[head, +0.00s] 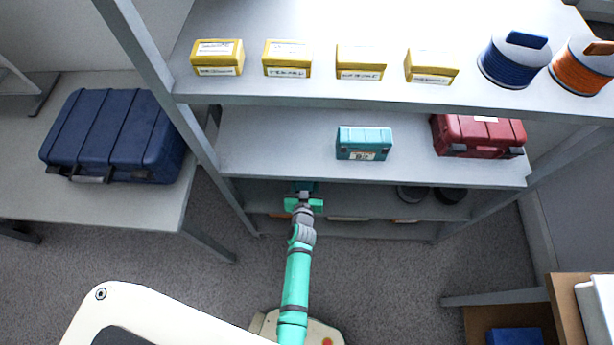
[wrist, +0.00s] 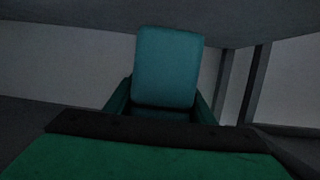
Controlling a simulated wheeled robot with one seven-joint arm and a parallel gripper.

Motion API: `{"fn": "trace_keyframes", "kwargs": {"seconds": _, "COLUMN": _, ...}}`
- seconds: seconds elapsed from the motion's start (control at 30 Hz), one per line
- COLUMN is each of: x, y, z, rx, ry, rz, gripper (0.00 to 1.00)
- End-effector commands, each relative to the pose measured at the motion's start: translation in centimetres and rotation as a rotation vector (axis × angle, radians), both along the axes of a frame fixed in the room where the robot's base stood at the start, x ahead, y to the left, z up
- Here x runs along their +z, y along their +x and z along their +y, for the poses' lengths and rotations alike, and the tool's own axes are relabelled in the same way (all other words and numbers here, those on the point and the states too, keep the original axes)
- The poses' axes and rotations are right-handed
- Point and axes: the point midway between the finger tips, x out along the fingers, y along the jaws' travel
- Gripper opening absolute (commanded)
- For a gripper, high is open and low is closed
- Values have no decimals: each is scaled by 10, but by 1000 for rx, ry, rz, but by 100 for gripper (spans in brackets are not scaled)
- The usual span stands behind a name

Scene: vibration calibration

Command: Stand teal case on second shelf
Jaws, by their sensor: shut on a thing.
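A teal case (head: 364,143) with a white label sits on the second shelf (head: 285,150), left of a red case. My gripper (head: 304,196) reaches in below that shelf's front edge, over the lower shelf. In the wrist view a teal case (wrist: 168,65) stands between the fingers of my gripper (wrist: 162,108), which is shut on it. Only a small dark teal part of this held case (head: 304,186) shows in the head view; the shelf above hides the rest.
The red case (head: 478,135) fills the right of the second shelf; its left part is bare. Yellow boxes (head: 288,58), a blue spool (head: 513,60) and an orange spool (head: 583,66) stand on the top shelf. A navy suitcase (head: 112,135) lies on the left table.

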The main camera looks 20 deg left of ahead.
Motion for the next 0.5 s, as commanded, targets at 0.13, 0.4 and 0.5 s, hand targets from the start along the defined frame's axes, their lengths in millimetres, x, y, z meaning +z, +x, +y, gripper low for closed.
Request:
{"fn": "trace_keyframes", "kwargs": {"seconds": 0.13, "x": -4, "y": 3, "z": 2, "rx": 4, "ry": -1, "rz": -3, "gripper": 7}}
{"fn": "trace_keyframes", "kwargs": {"seconds": 0.4, "x": -27, "y": 4, "z": -2, "rx": -3, "ry": -1, "rz": -2, "gripper": 7}}
{"fn": "trace_keyframes", "kwargs": {"seconds": 0.5, "x": -35, "y": 3, "z": -2, "rx": -4, "ry": -1, "rz": -3, "gripper": 7}}
